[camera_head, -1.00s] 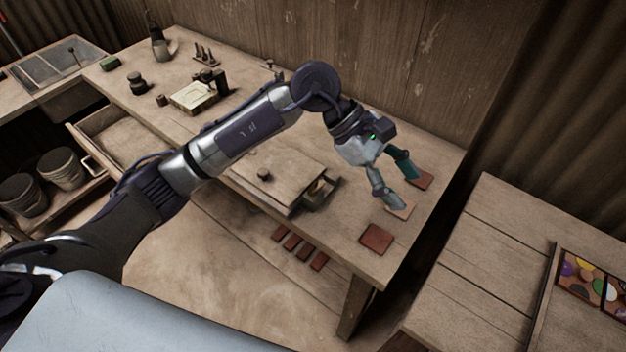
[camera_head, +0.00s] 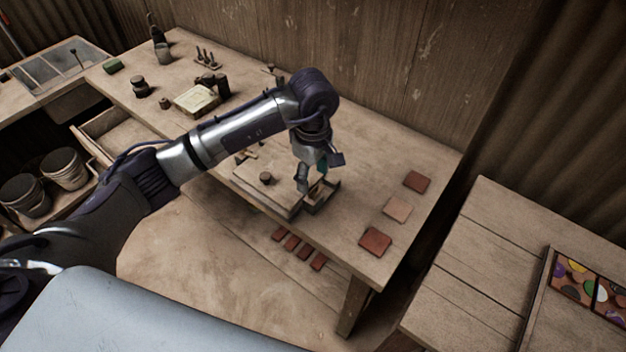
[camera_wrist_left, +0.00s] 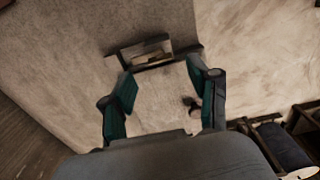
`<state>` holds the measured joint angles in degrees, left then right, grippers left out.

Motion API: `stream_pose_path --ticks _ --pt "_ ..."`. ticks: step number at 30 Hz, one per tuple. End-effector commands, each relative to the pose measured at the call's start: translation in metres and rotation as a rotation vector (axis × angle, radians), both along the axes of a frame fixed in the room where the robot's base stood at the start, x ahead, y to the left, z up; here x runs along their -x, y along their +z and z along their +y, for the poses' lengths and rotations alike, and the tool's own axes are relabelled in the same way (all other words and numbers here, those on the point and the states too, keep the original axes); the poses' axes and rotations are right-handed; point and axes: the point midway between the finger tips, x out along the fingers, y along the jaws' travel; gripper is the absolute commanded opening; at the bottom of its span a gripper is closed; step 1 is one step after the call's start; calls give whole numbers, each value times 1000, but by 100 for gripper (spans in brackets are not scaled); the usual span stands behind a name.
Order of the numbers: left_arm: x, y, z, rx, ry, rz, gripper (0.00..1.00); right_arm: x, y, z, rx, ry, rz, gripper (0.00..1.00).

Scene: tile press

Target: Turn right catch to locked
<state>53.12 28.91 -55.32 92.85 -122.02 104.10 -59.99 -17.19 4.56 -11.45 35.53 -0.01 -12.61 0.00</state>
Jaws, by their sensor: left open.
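The tile press (camera_head: 255,188), a pale board with a dark round knob (camera_head: 266,179), sits near the front edge of the bench. A dark frame-like part (camera_head: 322,205) is at its right end; I cannot make out a separate right catch or its setting. My left gripper (camera_head: 311,191) points down over this right end and partly hides it. In the left wrist view the left gripper (camera_wrist_left: 163,95) is open, with nothing between its teal fingers. My right gripper is not in view.
Three flat tiles (camera_head: 397,209) lie on the bench to the right of the press. Several small red tiles (camera_head: 299,245) lie in front, below the bench edge. A pale block (camera_head: 196,99) and small pots stand at the back left. A side table (camera_head: 480,260) is at right.

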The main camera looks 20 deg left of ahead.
Motion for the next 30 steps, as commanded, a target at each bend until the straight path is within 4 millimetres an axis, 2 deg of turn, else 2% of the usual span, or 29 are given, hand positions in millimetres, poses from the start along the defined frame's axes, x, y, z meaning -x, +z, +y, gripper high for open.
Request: stream_pose_path --ticks 4,9,19,30 --pt "1 -22 -1 1 0 4 60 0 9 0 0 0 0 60" --pt "0 -37 -1 2 0 2 60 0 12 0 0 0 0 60" --pt "0 -41 -1 1 0 -1 60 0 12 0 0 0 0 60" --pt "0 -41 -1 1 0 -1 0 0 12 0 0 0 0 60"
